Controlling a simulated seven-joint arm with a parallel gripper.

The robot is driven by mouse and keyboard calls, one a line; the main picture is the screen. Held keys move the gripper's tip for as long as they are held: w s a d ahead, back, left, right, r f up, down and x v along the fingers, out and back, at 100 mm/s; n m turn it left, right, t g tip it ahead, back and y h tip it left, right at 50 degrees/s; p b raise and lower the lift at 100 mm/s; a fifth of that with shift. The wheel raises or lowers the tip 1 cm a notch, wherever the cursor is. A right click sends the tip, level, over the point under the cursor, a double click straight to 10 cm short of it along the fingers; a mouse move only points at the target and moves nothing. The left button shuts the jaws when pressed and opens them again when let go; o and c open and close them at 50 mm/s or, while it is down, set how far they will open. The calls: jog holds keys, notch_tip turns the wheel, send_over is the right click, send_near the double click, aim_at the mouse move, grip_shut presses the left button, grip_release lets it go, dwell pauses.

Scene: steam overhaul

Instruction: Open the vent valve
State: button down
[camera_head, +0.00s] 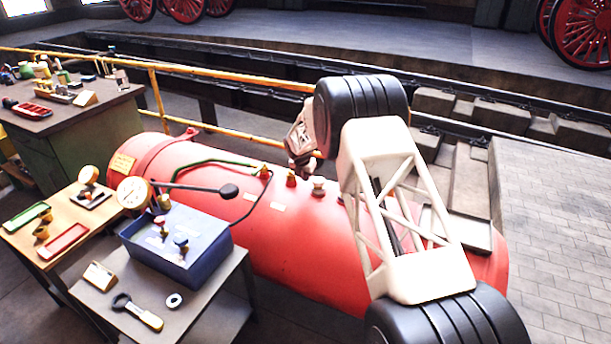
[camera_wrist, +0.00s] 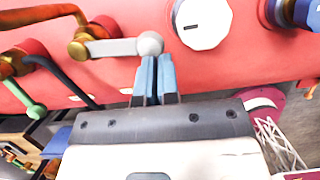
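A brass valve (camera_wrist: 92,42) sits on the red boiler in the wrist view. Its flat grey lever (camera_wrist: 118,48) points right and ends in a round grey ball (camera_wrist: 150,44). I cannot tell for certain that this is the vent valve. My gripper (camera_wrist: 157,62) has its two blue fingers almost together, with the tips at the lower edge of the ball. They look shut with nothing between them; I cannot tell whether they touch the ball. In the head view, my gripper (camera_head: 301,160) is low over the boiler top, near small brass fittings (camera_head: 291,178).
The red boiler (camera_head: 290,240) lies across the middle. A white round cap (camera_wrist: 202,22) is right of the ball. A dark hose (camera_wrist: 60,75) and green pipe (camera_wrist: 32,108) are at left. A blue box (camera_head: 178,245) stands on the front bench; a yellow rail (camera_head: 215,130) runs behind.

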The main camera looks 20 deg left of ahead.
jog(key=s+r, duration=0.6)
jog(key=r, duration=0.4)
jog(key=shift+s+d+r, duration=0.15)
jog(key=shift+s+d, duration=0.05)
jog(key=shift+d, duration=0.15)
dwell(0.4)
